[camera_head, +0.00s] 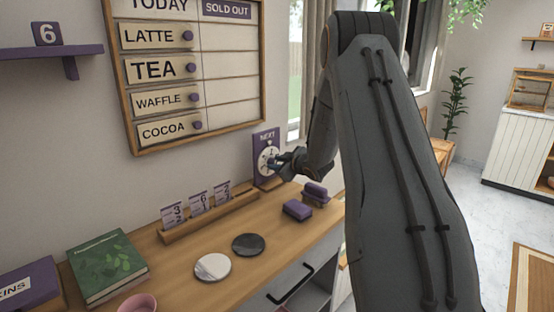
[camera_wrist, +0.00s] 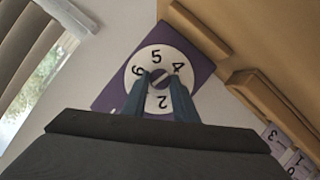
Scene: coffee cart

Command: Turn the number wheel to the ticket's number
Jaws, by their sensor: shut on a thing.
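The white number wheel (camera_head: 266,158) is mounted on the upright purple NEXT board (camera_head: 265,137) at the back of the counter. In the wrist view the wheel (camera_wrist: 156,58) shows 6, 5, 4 and 2 around a dark central knob (camera_wrist: 160,78). My gripper (camera_wrist: 162,84) is shut on this knob, one finger on each side. In the head view my gripper (camera_head: 278,162) is at the wheel's right side, partly covering it.
A white disc (camera_head: 213,267), a dark disc (camera_head: 248,244) and purple blocks (camera_head: 297,210) lie on the counter (camera_head: 190,250). A green book (camera_head: 106,265) is at the left. The menu board (camera_head: 160,152) hangs above.

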